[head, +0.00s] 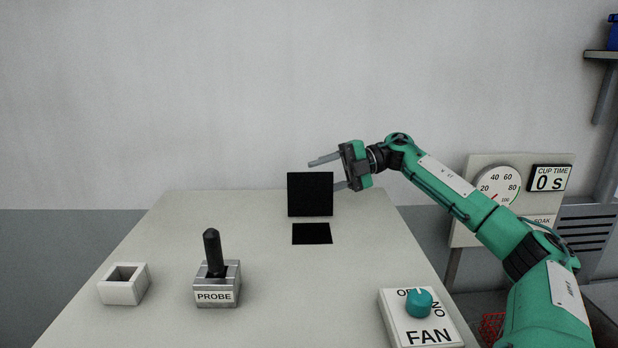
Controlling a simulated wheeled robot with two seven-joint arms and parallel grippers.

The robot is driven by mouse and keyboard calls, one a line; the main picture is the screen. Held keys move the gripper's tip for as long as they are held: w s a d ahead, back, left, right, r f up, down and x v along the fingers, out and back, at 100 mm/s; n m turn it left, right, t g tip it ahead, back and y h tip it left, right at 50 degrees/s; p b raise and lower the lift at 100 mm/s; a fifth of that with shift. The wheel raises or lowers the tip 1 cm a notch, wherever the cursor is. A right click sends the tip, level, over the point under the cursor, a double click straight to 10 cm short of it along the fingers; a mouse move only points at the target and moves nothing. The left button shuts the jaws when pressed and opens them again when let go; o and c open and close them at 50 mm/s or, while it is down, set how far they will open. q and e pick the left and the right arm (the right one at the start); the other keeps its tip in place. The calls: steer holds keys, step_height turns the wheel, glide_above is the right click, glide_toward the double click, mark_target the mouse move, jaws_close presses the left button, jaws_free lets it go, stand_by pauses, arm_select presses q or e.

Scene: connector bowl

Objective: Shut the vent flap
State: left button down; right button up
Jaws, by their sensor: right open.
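The vent flap (310,194) is a black square plate standing upright near the far end of the table. In front of its lower edge lies a flat black square, the vent opening (312,233). My right gripper (324,174) is open at the flap's upper right, its fingers pointing left. One finger shows above the flap's top edge. The other passes at the flap's right edge, and its tip seems hidden behind the flap. I cannot tell whether the gripper touches the flap. My left gripper is not in view.
On the pale table (240,205) stand a white open box (124,285), a PROBE block (217,285) with a black handle, and a FAN panel (428,332) with a teal knob (419,302). A gauge board (482,165) stands at right. The table's middle is clear.

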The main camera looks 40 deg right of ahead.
mark_target(311, 180)
steer(key=shift+x, duration=1.2)
steer(key=shift+w+a+f+p, duration=0.1)
steer(key=shift+a+p, duration=0.2)
steer(key=shift+a, duration=0.2)
jaws_close()
